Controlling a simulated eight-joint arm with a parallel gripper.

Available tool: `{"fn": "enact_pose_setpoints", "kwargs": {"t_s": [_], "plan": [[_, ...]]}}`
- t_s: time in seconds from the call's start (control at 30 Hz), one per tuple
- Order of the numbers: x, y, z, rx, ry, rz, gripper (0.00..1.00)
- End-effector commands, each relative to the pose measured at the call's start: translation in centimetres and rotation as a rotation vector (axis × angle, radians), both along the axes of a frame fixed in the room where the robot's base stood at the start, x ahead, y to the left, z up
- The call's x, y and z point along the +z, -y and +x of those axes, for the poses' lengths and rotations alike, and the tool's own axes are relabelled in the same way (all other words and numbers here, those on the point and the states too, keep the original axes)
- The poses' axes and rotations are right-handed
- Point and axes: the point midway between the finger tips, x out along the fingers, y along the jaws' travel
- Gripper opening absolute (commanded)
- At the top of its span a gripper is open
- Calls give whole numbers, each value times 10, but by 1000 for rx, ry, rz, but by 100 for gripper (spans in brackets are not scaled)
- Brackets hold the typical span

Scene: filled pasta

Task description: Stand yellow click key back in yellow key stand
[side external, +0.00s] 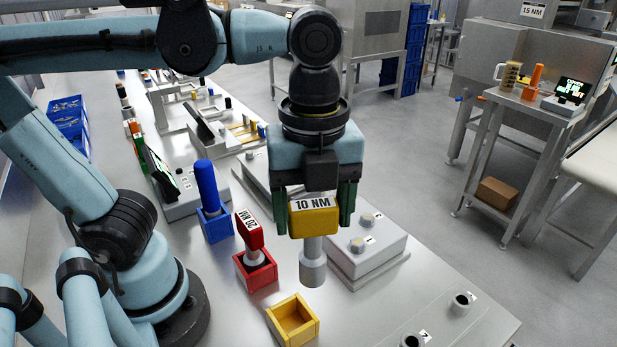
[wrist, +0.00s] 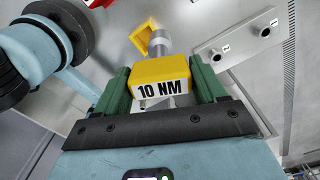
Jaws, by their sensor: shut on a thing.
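The yellow click key (side external: 314,219) has a yellow block head labelled "10 NM" and a grey shaft pointing down with a wider socket end. My gripper (side external: 319,208) is shut on its head, one green finger on each side, and holds it upright above the table. The yellow key stand (side external: 292,322) is an empty open box on the table, below and a little left of the key in the side view. In the wrist view the key's head (wrist: 160,76) sits between the fingers (wrist: 162,92), and part of the stand (wrist: 143,38) shows beyond it, partly hidden by the shaft.
A red stand (side external: 257,270) holding a red "20 NM" key (side external: 249,229) is left of the yellow stand. A blue stand (side external: 216,226) with a blue key is farther back.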

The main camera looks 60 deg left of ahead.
Motion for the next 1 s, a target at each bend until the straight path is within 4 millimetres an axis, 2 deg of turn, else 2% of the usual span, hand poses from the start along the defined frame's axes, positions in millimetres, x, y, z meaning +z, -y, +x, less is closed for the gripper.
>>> {"fn": "enact_pose_setpoints", "kwargs": {"t_s": [0.1, 0.3, 0.73, 1.0], "plan": [[-7, 1, -22, -64, 0, 0, 32], [-13, 1, -37, -111, 0, 0, 32], [-15, 1, -38, -113, 0, 0, 32], [-32, 1, -37, -113, 0, 0, 32]]}}
